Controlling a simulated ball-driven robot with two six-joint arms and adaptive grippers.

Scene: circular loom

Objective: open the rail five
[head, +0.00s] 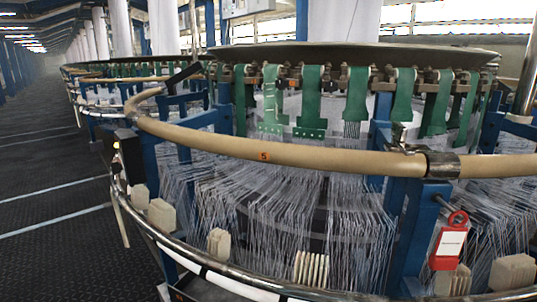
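The rail marked five (330,158) is a thick tan curved bar across the front of the circular loom. It has a small orange label with a 5 (263,156). On the left it bends back around the loom. On the right it meets a dark metal clamp (441,164), with a small metal latch (402,142) just left of it. Another tan rail (497,166) continues right of the clamp, nearly in line with rail five. A short black bar (184,75) sticks up near the rail's left bend. Neither of my grippers shows in the head view.
A lower metal ring (235,275) with pale blocks (218,242) curves around the loom's front. Blue posts (405,225) and white threads (300,205) stand behind the rail. A red tag (447,243) hangs at right. Dark floor (50,190) on the left is clear.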

